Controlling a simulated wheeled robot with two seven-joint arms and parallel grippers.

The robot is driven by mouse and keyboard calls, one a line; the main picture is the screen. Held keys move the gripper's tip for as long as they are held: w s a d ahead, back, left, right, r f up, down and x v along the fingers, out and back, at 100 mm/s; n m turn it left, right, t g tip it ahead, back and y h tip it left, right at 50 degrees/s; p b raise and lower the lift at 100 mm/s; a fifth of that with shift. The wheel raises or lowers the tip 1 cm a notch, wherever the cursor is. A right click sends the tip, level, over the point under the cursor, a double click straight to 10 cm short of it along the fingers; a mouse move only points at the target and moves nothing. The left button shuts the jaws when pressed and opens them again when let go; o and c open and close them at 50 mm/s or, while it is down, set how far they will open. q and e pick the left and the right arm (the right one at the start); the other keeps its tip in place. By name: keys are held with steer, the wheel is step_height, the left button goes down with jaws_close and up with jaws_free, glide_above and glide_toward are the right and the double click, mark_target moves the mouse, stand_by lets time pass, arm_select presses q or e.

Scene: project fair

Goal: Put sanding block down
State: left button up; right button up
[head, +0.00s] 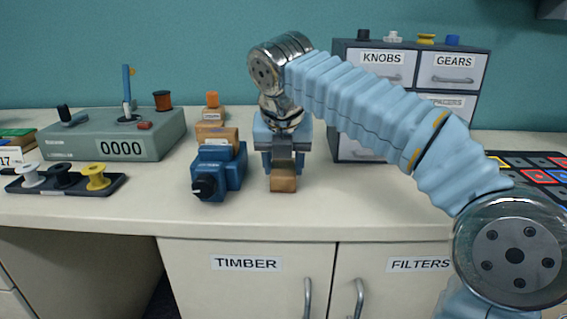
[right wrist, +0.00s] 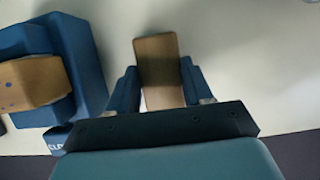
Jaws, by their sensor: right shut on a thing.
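The sanding block, a small brown block (head: 284,181), is between the fingers of my right gripper (head: 281,163), low over the front part of the counter. In the right wrist view the block (right wrist: 157,58) sits between the two blue fingers of the gripper (right wrist: 160,88), which is shut on it. The block sticks out past the fingertips. I cannot tell whether its underside touches the counter. My left gripper is not in view.
A blue clamp-like device (head: 219,171) with a brown block stands close to the left on the counter (head: 335,205). A control box (head: 100,140), a spool rack (head: 65,186) and a drawer unit (head: 411,55) stand farther off. The counter's front edge is near.

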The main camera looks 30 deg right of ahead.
mark_target(282, 175)
steer(key=shift+f, duration=0.15)
steer(key=o, duration=0.9)
steer(key=shift+o, duration=0.2)
steer(key=shift+a+r, duration=0.1)
steer(key=shift+r, duration=0.3)
steer(key=p+v, duration=0.2)
steer(key=v, duration=0.5)
steer(key=shift+r, duration=0.25)
steer(key=v, duration=0.4)
steer(key=shift+s, duration=0.15)
